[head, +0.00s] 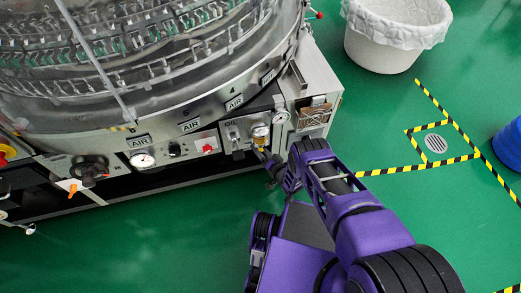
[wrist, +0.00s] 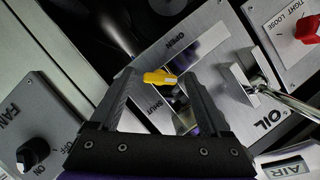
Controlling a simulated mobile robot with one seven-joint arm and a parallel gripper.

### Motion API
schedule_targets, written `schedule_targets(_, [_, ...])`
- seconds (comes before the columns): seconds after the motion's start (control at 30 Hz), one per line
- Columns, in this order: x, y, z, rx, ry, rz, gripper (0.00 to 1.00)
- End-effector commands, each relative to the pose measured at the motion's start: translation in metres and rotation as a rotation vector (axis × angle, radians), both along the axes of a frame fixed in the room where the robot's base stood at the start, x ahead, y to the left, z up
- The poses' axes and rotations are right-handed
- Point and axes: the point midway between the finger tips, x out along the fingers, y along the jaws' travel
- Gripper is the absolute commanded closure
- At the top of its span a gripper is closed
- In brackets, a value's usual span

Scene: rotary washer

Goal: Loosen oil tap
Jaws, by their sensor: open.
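The oil panel is on the front of the washer, with an OIL label and a metal lever-like fitting (wrist: 258,80) right of my gripper in the wrist view. A yellow handle (wrist: 160,77) beside OPEN and SHUT labels lies between the fingertips of my gripper (wrist: 158,88). My gripper is open around it; I cannot tell whether either finger touches it. My gripper (head: 268,158) is small and partly hidden there. A red knob (wrist: 308,28) has TIGHT and LOOSE labels.
A fan switch (wrist: 38,152) is at the lower left of the wrist view. The round washer drum (head: 150,50) rises above the panels. A white lined bin (head: 385,50) stands at the back right, and a blue bin (head: 510,145) at the right edge. Green floor is clear in front.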

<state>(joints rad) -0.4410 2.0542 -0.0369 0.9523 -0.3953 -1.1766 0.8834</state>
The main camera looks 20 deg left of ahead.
Motion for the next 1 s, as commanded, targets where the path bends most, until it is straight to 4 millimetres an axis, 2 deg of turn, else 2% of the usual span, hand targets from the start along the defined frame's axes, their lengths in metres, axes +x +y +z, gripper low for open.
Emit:
schedule_targets(0.17, [-0.0001, -0.0001, -0.0001, 0.0, 0.0, 0.0, 0.22])
schedule_targets(0.6, [-0.0001, -0.0001, -0.0001, 0.0, 0.0, 0.0, 1.0])
schedule_targets(1.0, [-0.0005, 0.0007, 0.0006, -0.066, -0.04, 0.001, 1.0])
